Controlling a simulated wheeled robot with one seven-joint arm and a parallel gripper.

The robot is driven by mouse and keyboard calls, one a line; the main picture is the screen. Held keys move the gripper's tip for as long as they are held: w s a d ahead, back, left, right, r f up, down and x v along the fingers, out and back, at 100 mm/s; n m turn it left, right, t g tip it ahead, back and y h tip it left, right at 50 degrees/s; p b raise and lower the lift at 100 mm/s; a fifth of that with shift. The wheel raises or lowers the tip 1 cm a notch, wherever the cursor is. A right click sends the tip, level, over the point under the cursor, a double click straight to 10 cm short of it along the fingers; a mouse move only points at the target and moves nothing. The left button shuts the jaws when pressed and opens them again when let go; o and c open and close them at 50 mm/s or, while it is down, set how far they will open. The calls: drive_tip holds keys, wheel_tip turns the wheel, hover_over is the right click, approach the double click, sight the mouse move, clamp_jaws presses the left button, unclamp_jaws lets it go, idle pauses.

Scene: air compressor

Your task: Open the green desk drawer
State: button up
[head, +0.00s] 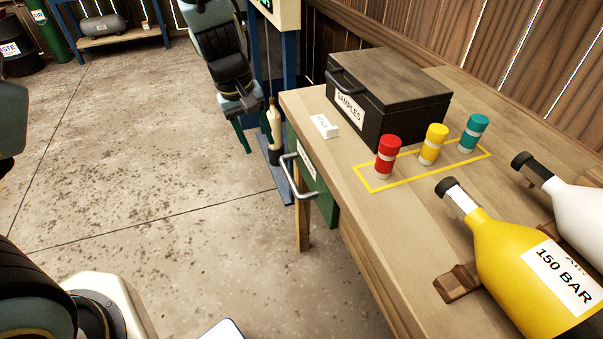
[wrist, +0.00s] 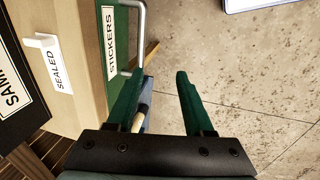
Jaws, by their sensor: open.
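The green desk drawer (head: 315,185) is set under the left end of the wooden desk and looks closed. Its silver bar handle (head: 296,177) faces left, over the open floor. In the wrist view the green drawer front (wrist: 122,45) carries a "STICKERS" label, and the handle (wrist: 140,35) stands out from it. My gripper (head: 243,138) is open and empty, beyond the handle in the head view and apart from it. In the wrist view its two green fingers (wrist: 165,88) are spread, with the left one close to the drawer front and overlapping part of it.
The desk top (head: 400,215) holds a dark "SAMPLES" box (head: 388,95), a white "SEALED" block (head: 324,126), red, yellow and teal capped containers, and a yellow bottle (head: 520,255). A blue stand (head: 275,70) is behind my gripper. The floor (head: 150,160) left of the drawer is clear.

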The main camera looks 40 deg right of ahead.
sight(289, 177)
drive_tip(key=s+d+f, duration=0.1)
drive_tip(key=f, duration=0.3)
drive_tip(key=s+d+f, duration=0.1)
drive_tip(key=d+f, duration=0.1)
drive_tip(key=f, duration=0.1)
drive_tip(key=s+d+f+b, duration=0.1)
drive_tip(key=d+f, duration=0.1)
drive_tip(key=f, duration=0.2)
drive_tip(key=shift+s+d+f, duration=0.2)
drive_tip(key=shift+f, duration=0.15)
drive_tip(key=shift+c, duration=0.3)
clamp_jaws()
idle(0.8)
